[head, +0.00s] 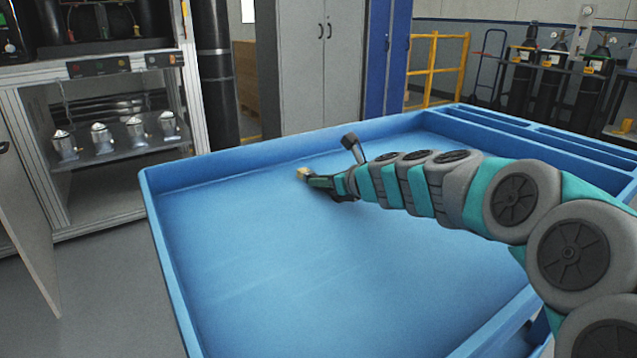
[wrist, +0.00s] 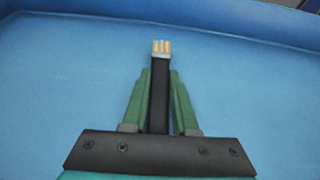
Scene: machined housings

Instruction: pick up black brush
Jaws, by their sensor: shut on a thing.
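The black brush (wrist: 159,108) has a long dark handle, a pale metal band and tan bristles at its far end. In the wrist view it lies lengthwise between the two green fingers of my gripper (wrist: 160,85), which is shut on its handle. The bristle end points away from my gripper. In the head view only the tan tip of the brush (head: 303,173) shows clearly, just beyond my gripper (head: 320,181). They are low over the blue tray, toward its far side. I cannot tell whether the brush touches the tray floor.
The blue tray (head: 230,240) has raised walls and a bare floor around my gripper. Narrow compartments (head: 545,135) line its far right side. A cabinet (head: 110,130) with several metal housings on its shelf stands at the left, beyond the tray.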

